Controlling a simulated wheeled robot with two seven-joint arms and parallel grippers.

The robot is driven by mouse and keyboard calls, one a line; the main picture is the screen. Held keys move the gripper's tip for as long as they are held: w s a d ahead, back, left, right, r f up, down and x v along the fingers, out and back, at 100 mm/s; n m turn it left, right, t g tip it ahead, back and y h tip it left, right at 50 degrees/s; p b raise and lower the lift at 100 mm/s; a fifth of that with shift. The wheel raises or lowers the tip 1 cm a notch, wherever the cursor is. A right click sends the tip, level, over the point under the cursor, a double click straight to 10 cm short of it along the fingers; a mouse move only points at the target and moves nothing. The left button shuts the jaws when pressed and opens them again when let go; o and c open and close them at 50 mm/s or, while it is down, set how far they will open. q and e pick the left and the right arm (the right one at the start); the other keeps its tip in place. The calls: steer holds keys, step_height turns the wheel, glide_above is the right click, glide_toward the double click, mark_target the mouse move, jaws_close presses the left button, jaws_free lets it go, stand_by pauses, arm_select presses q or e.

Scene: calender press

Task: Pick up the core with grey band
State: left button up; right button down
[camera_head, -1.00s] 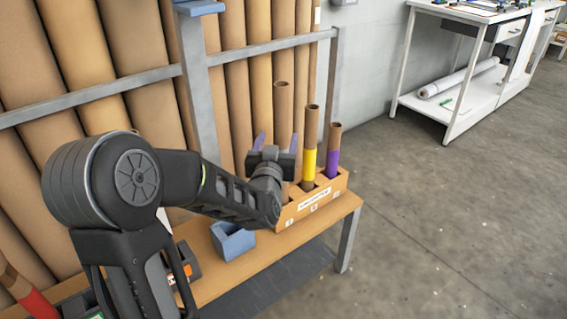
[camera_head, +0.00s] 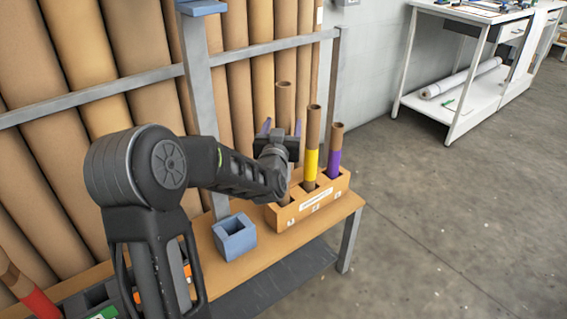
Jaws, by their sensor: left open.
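A wooden holder (camera_head: 316,207) stands at the right end of the bench with three upright brown cores in it. The leftmost core (camera_head: 285,98) is plain brown at its top; its middle is hidden behind my gripper, so I see no grey band. The middle core (camera_head: 312,130) has a yellow band and the right core (camera_head: 336,142) a purple one. My left gripper (camera_head: 282,127) is open, in front of the leftmost core, with one finger showing on each side of it in the picture. Whether it touches the core I cannot tell. My right gripper is out of view.
A blue open box (camera_head: 234,238) stands on the wooden bench (camera_head: 278,252) left of the holder. A red-banded core (camera_head: 38,300) is at lower left. Large brown rolls (camera_head: 140,70) stand behind a grey rail.

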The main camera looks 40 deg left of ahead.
arm_select(q)
steer(key=shift+w+a, duration=0.25)
steer(key=shift+w, duration=0.2)
steer(key=shift+c, duration=0.4)
jaws_close()
stand_by(0.4)
